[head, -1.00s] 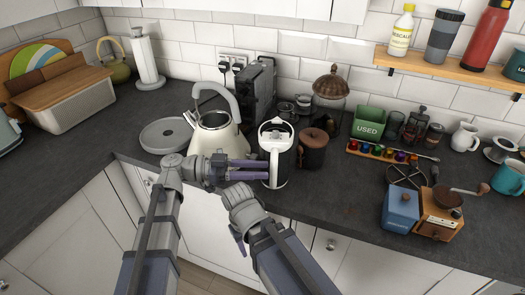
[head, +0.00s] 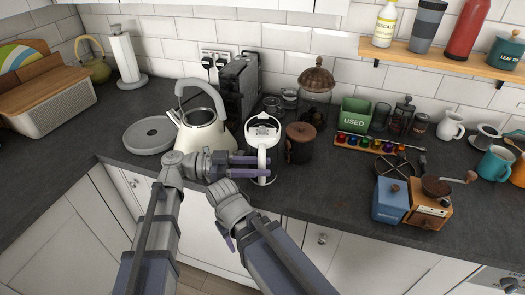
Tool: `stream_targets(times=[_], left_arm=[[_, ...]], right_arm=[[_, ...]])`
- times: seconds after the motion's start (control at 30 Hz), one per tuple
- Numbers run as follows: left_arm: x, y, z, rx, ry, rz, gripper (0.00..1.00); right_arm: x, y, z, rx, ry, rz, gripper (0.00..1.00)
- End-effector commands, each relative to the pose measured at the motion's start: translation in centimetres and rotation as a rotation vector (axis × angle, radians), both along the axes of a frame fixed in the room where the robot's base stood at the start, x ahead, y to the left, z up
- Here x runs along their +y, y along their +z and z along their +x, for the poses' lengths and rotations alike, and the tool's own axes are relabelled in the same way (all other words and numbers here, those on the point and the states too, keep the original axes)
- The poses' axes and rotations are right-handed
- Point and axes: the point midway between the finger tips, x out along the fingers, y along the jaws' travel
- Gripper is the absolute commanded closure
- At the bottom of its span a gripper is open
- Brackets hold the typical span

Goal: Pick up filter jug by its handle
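A cream kettle (head: 199,138) stands close left of the jug, beside a grey round plate (head: 149,135). A brown lidded canister (head: 300,143) is close on the right. A black appliance (head: 240,88) stands behind. Bare worktop (head: 335,185) lies to the front right.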

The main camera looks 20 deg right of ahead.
Motion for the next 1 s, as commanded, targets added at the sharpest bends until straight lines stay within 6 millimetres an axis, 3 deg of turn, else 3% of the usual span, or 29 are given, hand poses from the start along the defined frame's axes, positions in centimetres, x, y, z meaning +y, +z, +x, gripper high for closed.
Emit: stream_targets(times=[0.23,0.47,0.8,1.0], left_arm=[[-3.4,0.1,-1.0,0.0,-0.003,0.0,0.61],[-3.7,0.1,-1.0,0.0,-0.001,0.0,0.61],[-3.6,0.1,-1.0,0.0,-0.001,0.0,0.98],[-3.6,0.1,-1.0,0.0,-0.001,0.0,1.0]], right_arm=[[0.0,0.1,0.0,0.0,0.0,0.0,0.5],[0.0,0.1,0.0,0.0,0.0,0.0,0.5],[0.0,0.1,0.0,0.0,0.0,0.0,0.5],[0.0,0.1,0.0,0.0,0.0,0.0,0.5]])
